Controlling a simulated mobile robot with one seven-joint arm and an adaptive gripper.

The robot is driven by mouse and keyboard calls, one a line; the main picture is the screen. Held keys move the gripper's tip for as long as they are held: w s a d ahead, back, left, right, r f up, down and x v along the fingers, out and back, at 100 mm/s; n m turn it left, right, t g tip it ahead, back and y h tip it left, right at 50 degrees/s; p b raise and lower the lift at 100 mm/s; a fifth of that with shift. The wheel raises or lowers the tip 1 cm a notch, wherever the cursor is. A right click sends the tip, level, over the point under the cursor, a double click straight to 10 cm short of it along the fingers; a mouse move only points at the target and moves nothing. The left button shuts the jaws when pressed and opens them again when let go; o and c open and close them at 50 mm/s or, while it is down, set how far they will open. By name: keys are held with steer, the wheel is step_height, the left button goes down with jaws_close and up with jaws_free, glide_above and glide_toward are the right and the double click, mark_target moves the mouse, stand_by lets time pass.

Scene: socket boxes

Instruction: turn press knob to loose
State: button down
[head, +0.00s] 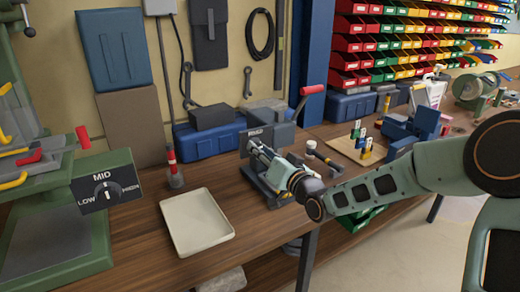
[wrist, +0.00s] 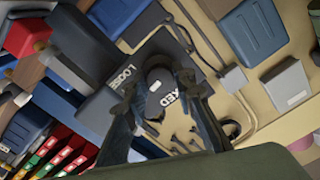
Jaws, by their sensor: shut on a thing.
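In the head view my gripper (head: 258,148) reaches the small dark panel (head: 262,131) on the grey device; the knob is hidden there.
A green machine with a LOW, MID, HIGH dial (head: 106,192) stands at the left. A cream tray (head: 196,222) lies on the wooden bench left of my arm. A red-topped post (head: 174,170) and blue boxes (head: 209,138) stand behind. Colored bins (head: 385,40) hang at the back right.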

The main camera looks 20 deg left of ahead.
steer(key=shift+m+p, duration=0.85)
steer(key=shift+m, duration=2.65)
steer(key=c, duration=1.6)
jaws_free()
steer(key=v, duration=1.2)
